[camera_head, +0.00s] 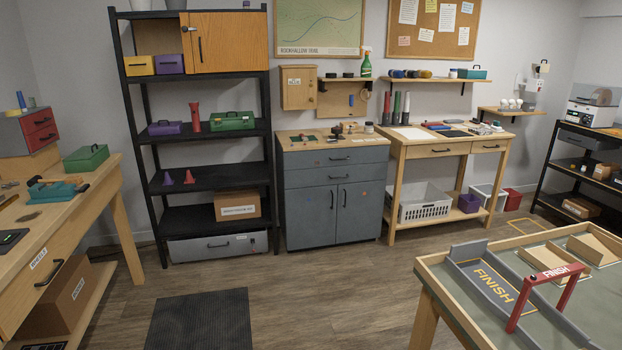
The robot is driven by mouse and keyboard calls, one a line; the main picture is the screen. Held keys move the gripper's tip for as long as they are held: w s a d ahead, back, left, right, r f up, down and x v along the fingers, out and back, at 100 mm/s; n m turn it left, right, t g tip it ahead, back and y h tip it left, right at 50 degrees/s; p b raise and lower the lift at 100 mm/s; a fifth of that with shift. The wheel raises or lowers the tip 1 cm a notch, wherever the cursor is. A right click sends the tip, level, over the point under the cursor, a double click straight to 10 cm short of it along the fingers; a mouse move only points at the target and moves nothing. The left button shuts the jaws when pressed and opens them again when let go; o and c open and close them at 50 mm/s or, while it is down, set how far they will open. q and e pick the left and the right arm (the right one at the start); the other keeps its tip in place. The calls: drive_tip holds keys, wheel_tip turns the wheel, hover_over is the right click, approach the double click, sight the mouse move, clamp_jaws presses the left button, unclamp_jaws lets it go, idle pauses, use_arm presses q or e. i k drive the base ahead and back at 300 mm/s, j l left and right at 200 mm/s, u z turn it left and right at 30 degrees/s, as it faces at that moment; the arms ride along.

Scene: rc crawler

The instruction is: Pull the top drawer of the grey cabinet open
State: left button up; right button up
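The grey cabinet (335,205) stands against the back wall near the middle of the camera_head view, with a wooden top (300,142). Its top drawer (312,159) spans the full width and has a dark bar handle (340,158); it looks shut, flush with the front. A second drawer (310,178) with a handle sits below it, above two doors with upright handles. Neither of my grippers shows in this view.
Open floor (330,290) lies before the cabinet, with a dark mat (201,320) nearer. A black shelf unit (205,180) stands left of the cabinet and a wooden workbench (440,150) right. A track table (455,310) fills the right foreground; another bench (80,215) is at left.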

sight(299, 159)
drive_tip(key=i, duration=3.65)
